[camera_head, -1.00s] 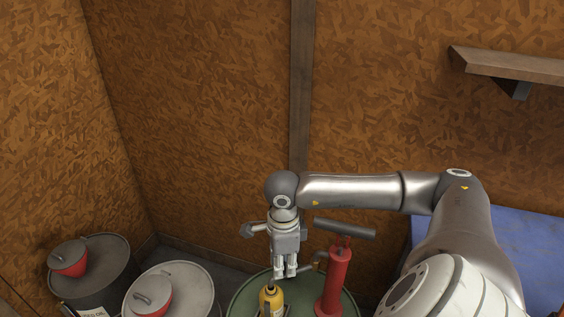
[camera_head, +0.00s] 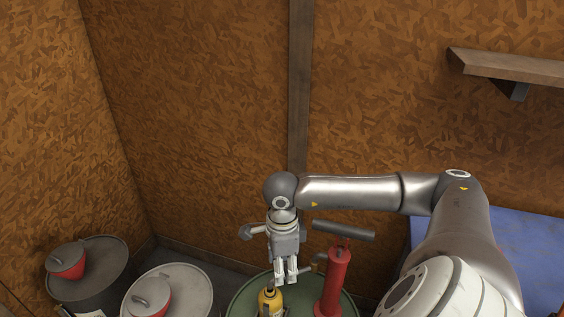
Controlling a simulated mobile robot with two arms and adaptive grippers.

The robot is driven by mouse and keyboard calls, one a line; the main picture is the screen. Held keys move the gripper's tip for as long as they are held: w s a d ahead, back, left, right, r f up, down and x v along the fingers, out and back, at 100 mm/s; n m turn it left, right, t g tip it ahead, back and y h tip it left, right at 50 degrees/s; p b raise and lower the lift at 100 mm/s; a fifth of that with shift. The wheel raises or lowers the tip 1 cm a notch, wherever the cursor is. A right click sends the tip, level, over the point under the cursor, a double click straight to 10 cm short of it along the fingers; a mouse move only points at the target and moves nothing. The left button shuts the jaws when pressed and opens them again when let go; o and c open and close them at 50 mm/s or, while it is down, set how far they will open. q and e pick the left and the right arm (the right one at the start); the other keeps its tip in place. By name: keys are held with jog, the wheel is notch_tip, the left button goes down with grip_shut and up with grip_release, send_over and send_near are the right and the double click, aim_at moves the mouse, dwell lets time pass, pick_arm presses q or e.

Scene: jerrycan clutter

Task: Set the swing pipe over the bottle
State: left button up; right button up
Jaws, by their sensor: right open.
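The red pump (camera_head: 337,283) stands upright on the green drum (camera_head: 240,302), with a dark grey bar handle (camera_head: 344,230) across its top. A short grey pipe (camera_head: 319,260) comes out of the pump's left side towards my right gripper. The yellow bottle (camera_head: 270,298) stands on the drum left of the pump; its lower part is cut off by the picture edge. My right gripper (camera_head: 286,280) points down, open, just above and right of the bottle top and left of the pump. I cannot tell whether its fingers touch the pipe. My left gripper is out of view.
Two drums stand at the lower left, a dark one (camera_head: 112,262) and a pale one (camera_head: 197,288), each with a red lidded container (camera_head: 67,264) on top. A blue surface (camera_head: 530,262) lies at the right. A wooden shelf (camera_head: 510,66) juts from the wall.

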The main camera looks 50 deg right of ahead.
notch_tip(320, 180, up, 12)
dwell(0.4)
jog(key=shift+f, duration=0.1)
dwell(0.3)
